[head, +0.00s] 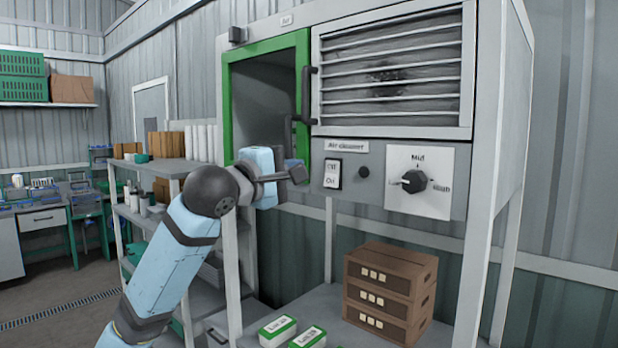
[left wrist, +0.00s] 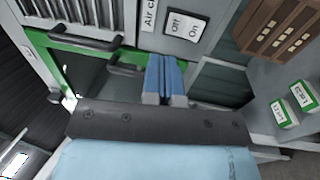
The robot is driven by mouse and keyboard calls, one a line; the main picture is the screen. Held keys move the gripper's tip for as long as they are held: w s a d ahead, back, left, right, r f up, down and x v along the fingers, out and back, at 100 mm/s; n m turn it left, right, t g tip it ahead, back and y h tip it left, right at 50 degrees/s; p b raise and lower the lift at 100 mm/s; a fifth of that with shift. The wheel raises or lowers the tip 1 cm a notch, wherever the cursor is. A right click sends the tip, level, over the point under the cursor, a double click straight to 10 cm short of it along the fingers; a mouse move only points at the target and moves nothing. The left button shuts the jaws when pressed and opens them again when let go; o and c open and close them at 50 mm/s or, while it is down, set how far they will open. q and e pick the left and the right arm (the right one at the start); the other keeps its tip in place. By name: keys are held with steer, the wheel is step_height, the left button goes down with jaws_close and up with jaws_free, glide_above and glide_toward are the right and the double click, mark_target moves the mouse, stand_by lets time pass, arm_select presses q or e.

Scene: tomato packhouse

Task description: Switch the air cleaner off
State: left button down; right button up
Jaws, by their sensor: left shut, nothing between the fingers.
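The air cleaner (head: 440,136) is a grey cabinet with a slatted grille and a label plate. Its rocker switch (head: 333,174) is white and marked Off above On; it also shows in the left wrist view (left wrist: 186,25). I cannot tell which half is pressed in. A black dial (head: 414,181) on a white plate sits to the right of the switch. My left gripper (head: 303,172) is shut and empty, just left of the switch in the head view; its blue fingers also show in the left wrist view (left wrist: 166,80), apart from the switch. My right gripper is out of view.
A green-framed panel (head: 228,110) with black handles (head: 306,95) stands beside the grille, close to my left gripper. Brown crates (head: 388,290) and green-white boxes (head: 278,331) sit on the shelf below. Stocked shelving (head: 160,167) stands at left.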

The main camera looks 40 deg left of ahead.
arm_select(q)
steer(key=s, duration=0.3)
steer(key=shift+s+a+r+b, duration=0.1)
steer(key=shift+s+r+b, duration=0.1)
steer(key=shift+b, duration=0.1)
steer(key=shift+s, duration=0.1)
